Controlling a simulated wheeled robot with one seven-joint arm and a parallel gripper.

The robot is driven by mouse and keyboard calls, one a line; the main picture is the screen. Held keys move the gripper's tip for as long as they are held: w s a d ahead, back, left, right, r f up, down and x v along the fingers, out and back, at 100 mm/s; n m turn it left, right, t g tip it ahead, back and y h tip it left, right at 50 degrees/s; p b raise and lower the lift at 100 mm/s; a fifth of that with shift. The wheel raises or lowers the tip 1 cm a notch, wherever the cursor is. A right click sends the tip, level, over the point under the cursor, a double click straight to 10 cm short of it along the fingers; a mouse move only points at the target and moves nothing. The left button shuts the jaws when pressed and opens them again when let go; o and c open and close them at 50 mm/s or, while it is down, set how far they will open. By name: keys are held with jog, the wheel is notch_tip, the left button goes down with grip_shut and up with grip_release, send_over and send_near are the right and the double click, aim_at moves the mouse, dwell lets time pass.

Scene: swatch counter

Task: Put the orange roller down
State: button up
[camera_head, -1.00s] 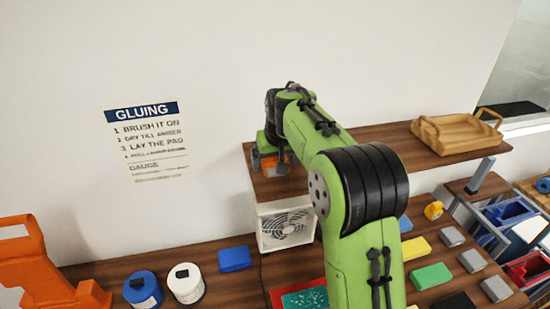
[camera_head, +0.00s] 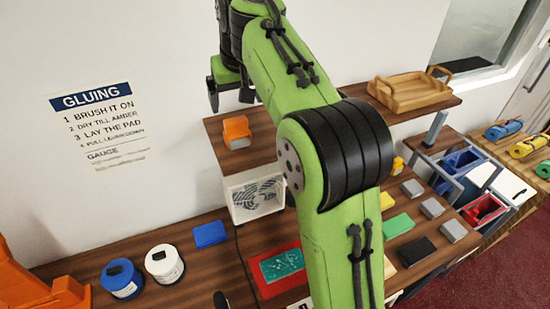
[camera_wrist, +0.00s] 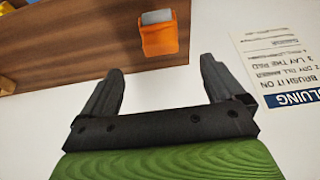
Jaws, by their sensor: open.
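The orange roller (camera_head: 236,131), a small orange block-like piece, rests on the left end of the brown wooden shelf (camera_head: 262,155). It also shows in the wrist view (camera_wrist: 159,40), with a grey patch on its end. My gripper (camera_head: 229,101) is above the roller and apart from it. In the wrist view my two dark fingers (camera_wrist: 158,88) are spread wide with nothing between them, and the roller lies beyond their tips.
A wooden tray (camera_head: 410,92) stands on the shelf's right end. A fan box (camera_head: 256,196) is under the shelf. Blue (camera_head: 121,280) and white (camera_head: 164,264) tins stand on the counter, with a red tray (camera_head: 275,272) nearby. A gluing sign (camera_head: 98,125) hangs on the wall.

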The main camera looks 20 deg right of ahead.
jog(key=s+f, duration=0.2)
jog(key=s, duration=1.8)
jog(key=s+f+t, duration=0.1)
jog(key=s+f, duration=0.7)
jog(key=s, duration=0.2)
jog(key=shift+s+f, duration=0.3)
jog(key=shift+f, duration=0.05)
